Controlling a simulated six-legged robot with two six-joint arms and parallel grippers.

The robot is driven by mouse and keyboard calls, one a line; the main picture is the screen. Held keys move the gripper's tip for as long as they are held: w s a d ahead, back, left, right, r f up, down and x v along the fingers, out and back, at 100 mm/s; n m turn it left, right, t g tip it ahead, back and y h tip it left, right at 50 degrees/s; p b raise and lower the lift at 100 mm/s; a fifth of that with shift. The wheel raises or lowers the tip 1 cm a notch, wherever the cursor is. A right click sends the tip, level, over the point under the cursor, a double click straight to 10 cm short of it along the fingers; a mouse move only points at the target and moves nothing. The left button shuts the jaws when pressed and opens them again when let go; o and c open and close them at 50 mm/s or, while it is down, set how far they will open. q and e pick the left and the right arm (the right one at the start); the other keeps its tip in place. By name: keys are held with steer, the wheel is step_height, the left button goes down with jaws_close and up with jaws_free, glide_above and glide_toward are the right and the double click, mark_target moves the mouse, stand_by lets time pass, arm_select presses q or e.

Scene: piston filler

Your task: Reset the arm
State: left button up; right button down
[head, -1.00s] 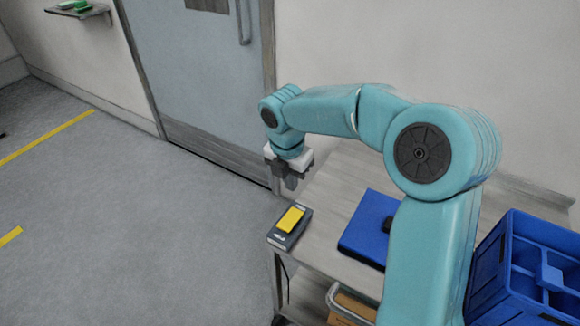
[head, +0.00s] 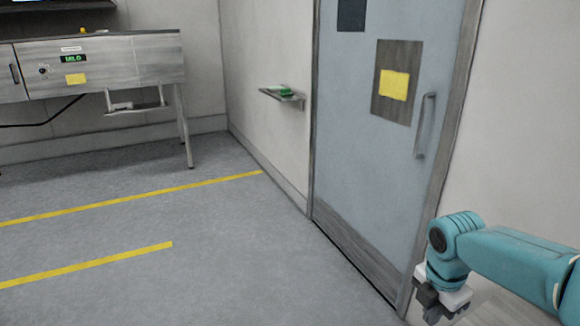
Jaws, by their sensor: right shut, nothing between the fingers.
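My right arm comes in from the right edge of the head view, teal with a white and dark wrist. My right gripper (head: 432,306) hangs at the lower right, pointing down, shut and empty. My left gripper and left arm are not in view.
A grey door (head: 375,140) with a handle stands right of centre. A small wall shelf (head: 283,97) holds green items. A steel machine table (head: 110,60) stands at the far left. The floor (head: 130,225) with yellow lines is clear.

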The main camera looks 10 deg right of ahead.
steer(key=s+a+f+m+y+p, duration=0.1)
steer(key=a+f+m+y, duration=0.1)
steer(key=a+f+m, duration=0.6)
steer(key=s+a+f+m+y, duration=0.1)
steer(key=s+a+f+y, duration=0.1)
steer(key=a+f, duration=0.75)
steer(key=s+a+f+m+y+p, duration=0.1)
steer(key=s+a+f+m, duration=0.4)
steer(key=s+f+m, duration=0.7)
steer(key=shift+s+a+f+m, duration=0.2)
steer(key=shift+s+m, duration=0.35)
steer(key=shift+m, duration=0.45)
